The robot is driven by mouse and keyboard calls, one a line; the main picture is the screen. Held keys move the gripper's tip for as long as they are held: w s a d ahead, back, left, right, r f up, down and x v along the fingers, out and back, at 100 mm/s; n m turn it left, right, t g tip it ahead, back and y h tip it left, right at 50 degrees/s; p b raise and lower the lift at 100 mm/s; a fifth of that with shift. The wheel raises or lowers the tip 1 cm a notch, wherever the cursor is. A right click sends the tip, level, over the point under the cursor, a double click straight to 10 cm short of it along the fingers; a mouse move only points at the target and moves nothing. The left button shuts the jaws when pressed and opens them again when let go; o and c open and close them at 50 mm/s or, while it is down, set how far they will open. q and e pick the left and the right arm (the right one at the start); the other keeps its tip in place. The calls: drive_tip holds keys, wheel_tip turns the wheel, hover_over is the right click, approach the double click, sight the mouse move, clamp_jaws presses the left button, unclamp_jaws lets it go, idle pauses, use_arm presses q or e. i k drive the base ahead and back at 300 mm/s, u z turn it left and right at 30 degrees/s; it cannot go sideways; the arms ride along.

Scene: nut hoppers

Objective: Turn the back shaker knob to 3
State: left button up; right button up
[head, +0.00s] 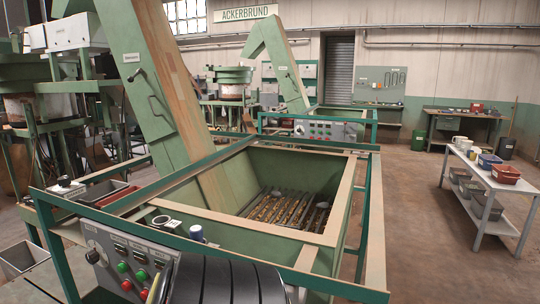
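The back hopper's grey control panel (326,130) is mounted on the front of the green frame in the middle distance. A pale round dial, apparently the back knob (299,129), sits at its left end, with small red and green buttons to its right. Its pointer and numbers are too small to read. The near hopper's panel (117,262) at the lower left has a similar dark knob on a pale dial (93,256). Neither of my grippers shows in the head view, and nothing touches the back knob.
The large green near hopper (337,224), with nuts on a grate inside, stands between me and the back panel. Open floor (415,200) runs along the right, beside a grey cart (490,183) with bins.

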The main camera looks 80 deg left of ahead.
sight(64, 181)
drive_tip(key=u, duration=4.2)
